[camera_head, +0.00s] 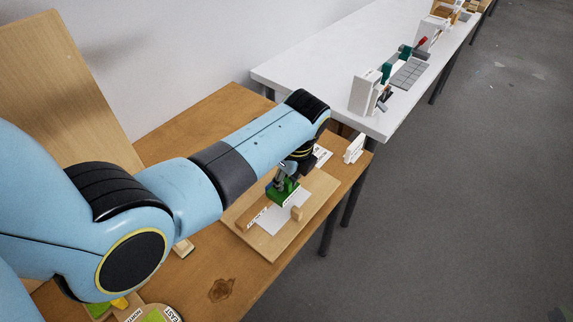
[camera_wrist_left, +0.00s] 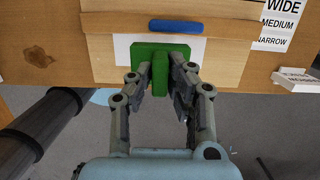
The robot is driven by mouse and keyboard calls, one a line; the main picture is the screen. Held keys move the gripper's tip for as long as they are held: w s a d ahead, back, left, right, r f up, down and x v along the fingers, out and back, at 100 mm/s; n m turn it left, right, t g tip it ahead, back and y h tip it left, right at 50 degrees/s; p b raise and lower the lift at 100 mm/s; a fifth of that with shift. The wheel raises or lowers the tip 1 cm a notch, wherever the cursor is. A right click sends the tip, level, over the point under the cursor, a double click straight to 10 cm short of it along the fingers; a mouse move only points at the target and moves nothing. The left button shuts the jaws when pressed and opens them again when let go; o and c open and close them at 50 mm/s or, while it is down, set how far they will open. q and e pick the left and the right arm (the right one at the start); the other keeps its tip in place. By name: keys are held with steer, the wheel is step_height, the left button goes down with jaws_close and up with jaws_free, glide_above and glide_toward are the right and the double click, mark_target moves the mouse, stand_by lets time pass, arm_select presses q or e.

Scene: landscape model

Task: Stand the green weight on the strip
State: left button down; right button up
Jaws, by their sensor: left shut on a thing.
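The green weight (camera_head: 283,194) is a block with an upright handle-like part, over the wooden board in the head view. It also shows in the left wrist view (camera_wrist_left: 160,54), in front of a white sheet. My left gripper (camera_head: 287,174) is shut on the weight's upright part; its fingers stand on both sides of it in the left wrist view (camera_wrist_left: 160,80). The white sheet (camera_head: 270,221) lies on the board and may be the strip; I cannot tell. Whether the weight touches the sheet is also unclear. My right gripper is not in view.
The wooden board (camera_head: 262,242) rests on a brown table (camera_head: 218,287). It carries a small wooden block (camera_head: 297,213) and a labelled wooden bar (camera_head: 251,217). A blue piece (camera_wrist_left: 176,26) lies beyond the weight. A white table (camera_head: 320,85) with equipment stands behind.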

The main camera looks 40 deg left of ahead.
mark_target(285, 192)
arm_select(q)
step_height(285, 192, down, 2)
steer(key=shift+d+b, duration=0.1)
steer(key=shift+b, duration=0.4)
steer(key=shift+f+b, duration=0.5)
steer(key=shift+f, duration=0.25)
steer(key=shift+f+b, duration=0.35)
steer(key=shift+f, duration=0.45)
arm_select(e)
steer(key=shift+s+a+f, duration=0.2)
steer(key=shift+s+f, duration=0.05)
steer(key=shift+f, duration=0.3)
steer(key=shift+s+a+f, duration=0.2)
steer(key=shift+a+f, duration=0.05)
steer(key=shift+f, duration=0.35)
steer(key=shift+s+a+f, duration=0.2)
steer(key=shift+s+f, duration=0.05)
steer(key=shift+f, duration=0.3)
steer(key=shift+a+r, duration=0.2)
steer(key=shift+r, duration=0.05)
arm_select(q)
steer(key=shift+p, duration=0.55)
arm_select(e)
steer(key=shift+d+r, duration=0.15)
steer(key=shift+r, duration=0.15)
arm_select(q)
steer(key=shift+f, duration=0.55)
